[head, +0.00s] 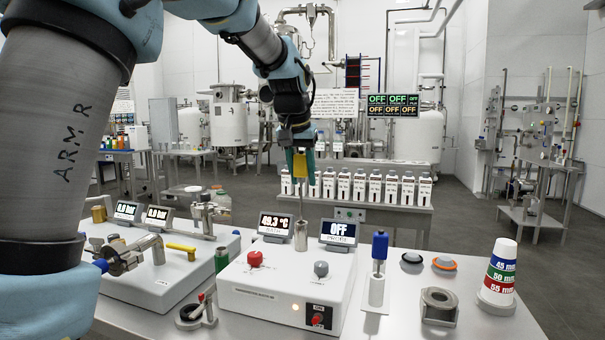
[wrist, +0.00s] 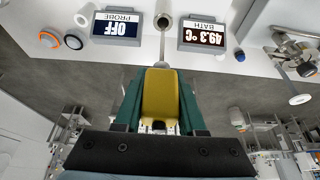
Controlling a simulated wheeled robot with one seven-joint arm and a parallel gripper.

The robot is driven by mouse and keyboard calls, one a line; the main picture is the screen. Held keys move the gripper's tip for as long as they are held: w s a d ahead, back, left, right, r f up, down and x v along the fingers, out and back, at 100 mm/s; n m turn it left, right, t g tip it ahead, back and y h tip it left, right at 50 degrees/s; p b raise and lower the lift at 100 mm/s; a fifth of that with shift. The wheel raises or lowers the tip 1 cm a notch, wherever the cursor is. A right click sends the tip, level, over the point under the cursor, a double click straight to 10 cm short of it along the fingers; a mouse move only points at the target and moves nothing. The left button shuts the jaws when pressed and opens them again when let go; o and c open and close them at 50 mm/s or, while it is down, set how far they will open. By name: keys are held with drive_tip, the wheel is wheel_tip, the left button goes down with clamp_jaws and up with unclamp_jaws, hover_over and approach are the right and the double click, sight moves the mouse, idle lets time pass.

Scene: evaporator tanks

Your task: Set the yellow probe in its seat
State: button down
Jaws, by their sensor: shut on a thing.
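The yellow probe (head: 300,165) is upright in my gripper (head: 300,158). Its yellow handle (wrist: 160,95) fills the space between the green fingers in the wrist view (wrist: 160,100). Its thin metal shaft points down to a metal cylinder (head: 301,237) on top of the white bath unit (head: 285,285). The shaft's lower end is at or just above the cylinder's mouth (wrist: 163,22); I cannot tell if it is inside. The bath display (head: 275,224) reads 49.3 °C and the probe display (head: 339,231) reads OFF.
A blue-handled tool (head: 379,246) stands in a white holder right of the bath unit. A metal block (head: 439,303) and a striped cone (head: 498,275) stand farther right. A unit with valves (head: 150,270) is at left. Several bottles (head: 358,186) line a bench behind.

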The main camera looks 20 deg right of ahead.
drive_tip(key=shift+f+b, duration=1.5)
drive_tip(key=shift+f, duration=1.35)
drive_tip(key=shift+c, duration=2.1)
unclamp_jaws()
